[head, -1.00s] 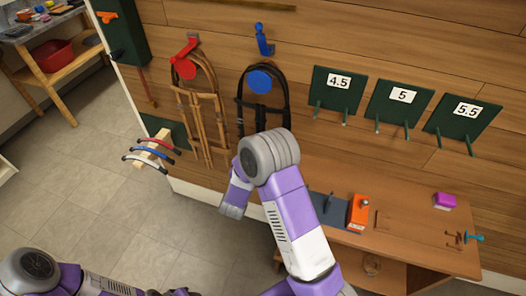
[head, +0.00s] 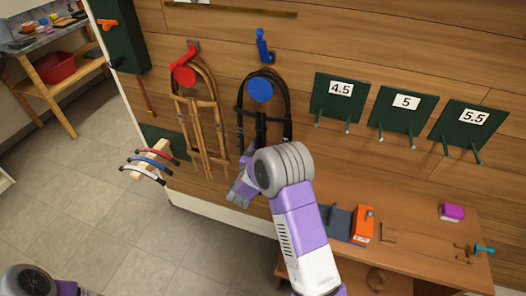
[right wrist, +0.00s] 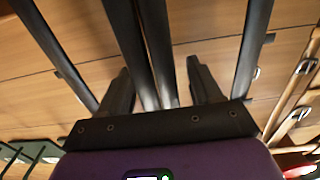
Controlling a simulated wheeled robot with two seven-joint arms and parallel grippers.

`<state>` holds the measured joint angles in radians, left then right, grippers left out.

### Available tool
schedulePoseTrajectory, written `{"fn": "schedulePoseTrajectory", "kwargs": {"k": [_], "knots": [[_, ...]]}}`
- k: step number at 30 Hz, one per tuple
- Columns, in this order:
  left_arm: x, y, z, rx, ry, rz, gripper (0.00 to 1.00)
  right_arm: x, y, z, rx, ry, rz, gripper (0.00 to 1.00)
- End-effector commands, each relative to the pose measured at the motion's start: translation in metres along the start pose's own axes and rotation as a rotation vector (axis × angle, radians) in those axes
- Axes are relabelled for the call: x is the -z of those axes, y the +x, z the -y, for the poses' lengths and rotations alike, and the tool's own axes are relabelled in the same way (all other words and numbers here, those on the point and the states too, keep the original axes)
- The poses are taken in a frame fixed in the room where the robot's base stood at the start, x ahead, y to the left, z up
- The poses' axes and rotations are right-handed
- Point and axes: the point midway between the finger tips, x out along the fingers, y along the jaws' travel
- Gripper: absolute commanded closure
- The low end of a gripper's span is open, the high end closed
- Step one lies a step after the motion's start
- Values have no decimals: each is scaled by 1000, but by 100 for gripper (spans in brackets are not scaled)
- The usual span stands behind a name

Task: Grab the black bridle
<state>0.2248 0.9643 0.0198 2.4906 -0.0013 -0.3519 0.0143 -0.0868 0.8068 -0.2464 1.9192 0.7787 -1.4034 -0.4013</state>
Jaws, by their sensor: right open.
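The black bridle (head: 265,128) hangs on the wall from a round blue holder (head: 260,90). My right gripper (head: 243,186) is in front of its lower part, which my arm partly hides in the head view. In the right wrist view my right gripper (right wrist: 163,72) is open, with two dark straps of the black bridle (right wrist: 160,45) running between its fingers. Other black straps pass outside the fingers on both sides. I cannot tell whether the fingers touch the straps. My left gripper is out of view; only part of my left arm shows at the lower left.
A brown bridle (head: 202,120) hangs from a red holder (head: 185,76) just left. Green numbered panels (head: 402,110) with pegs are on the wall to the right. A wooden bench (head: 420,230) stands below. Curved colored bars (head: 152,160) stick out at the lower left.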

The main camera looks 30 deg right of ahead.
Motion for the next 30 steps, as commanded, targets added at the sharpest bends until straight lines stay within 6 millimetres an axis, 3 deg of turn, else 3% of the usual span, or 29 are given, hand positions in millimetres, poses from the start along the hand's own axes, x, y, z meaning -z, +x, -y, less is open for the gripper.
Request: {"fn": "schedulePoseTrajectory", "kwargs": {"k": [1,14,25,30], "knots": [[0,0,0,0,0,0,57,0,0,0,0,0,0,36],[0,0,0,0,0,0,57,0,-1,0,0,0,0,100],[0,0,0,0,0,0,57,2,0,0,0,1,-2,100],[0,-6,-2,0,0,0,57,12,0,1,1,2,-4,100]]}}
